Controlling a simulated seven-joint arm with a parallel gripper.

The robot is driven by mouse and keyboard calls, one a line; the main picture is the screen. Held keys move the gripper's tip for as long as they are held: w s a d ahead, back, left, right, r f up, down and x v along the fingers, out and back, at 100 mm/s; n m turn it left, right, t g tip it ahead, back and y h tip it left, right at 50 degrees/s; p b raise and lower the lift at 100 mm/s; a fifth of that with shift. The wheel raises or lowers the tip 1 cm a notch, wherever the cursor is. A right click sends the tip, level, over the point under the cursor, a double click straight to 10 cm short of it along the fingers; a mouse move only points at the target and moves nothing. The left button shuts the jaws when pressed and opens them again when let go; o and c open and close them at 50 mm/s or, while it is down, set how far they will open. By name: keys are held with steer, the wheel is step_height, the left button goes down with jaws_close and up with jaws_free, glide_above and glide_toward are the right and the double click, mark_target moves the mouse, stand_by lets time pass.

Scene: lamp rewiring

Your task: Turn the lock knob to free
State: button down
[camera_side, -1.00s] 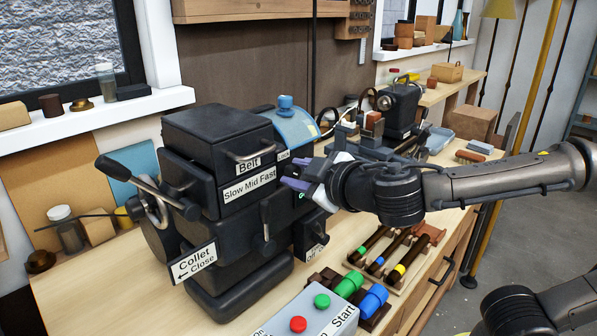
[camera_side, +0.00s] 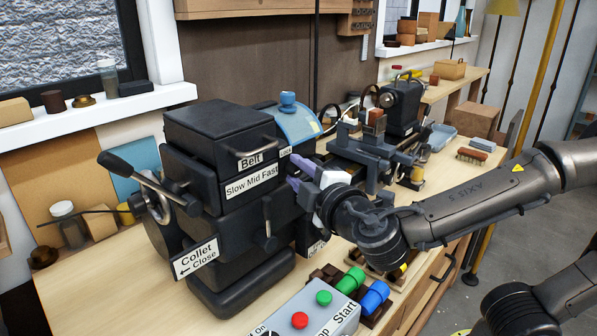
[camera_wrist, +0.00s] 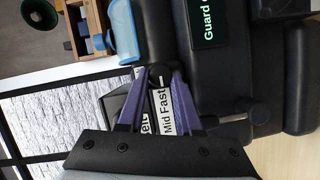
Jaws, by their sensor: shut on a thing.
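The black lathe headstock (camera_side: 205,190) stands on the bench and carries the labels "Belt", "Slow Mid Fast" and "Collet Close". A small label that seems to read "Lock" (camera_side: 285,152) sits at its right end, under the blue guard. In the wrist view, a small dark round knob (camera_wrist: 160,75) sits between the purple fingertips. My gripper (camera_wrist: 161,84) is shut on this knob, close against the headstock. In the side view, my gripper (camera_side: 300,170) is at the headstock's right end and hides the knob. I cannot tell the knob's turn position.
The blue guard (camera_side: 298,122) lies above my fingers. A display reading "Guard" (camera_wrist: 209,25) is beside the knob in the wrist view. A belt lever (camera_side: 253,149) and a grey button box (camera_side: 310,315) are nearby. Coloured cylinders (camera_side: 373,297) lie in front.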

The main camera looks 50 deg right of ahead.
stand_by(0.4)
steer(key=c, duration=0.6)
jaws_free()
steer(key=shift+v, duration=3.75)
steer(key=shift+d, duration=0.15)
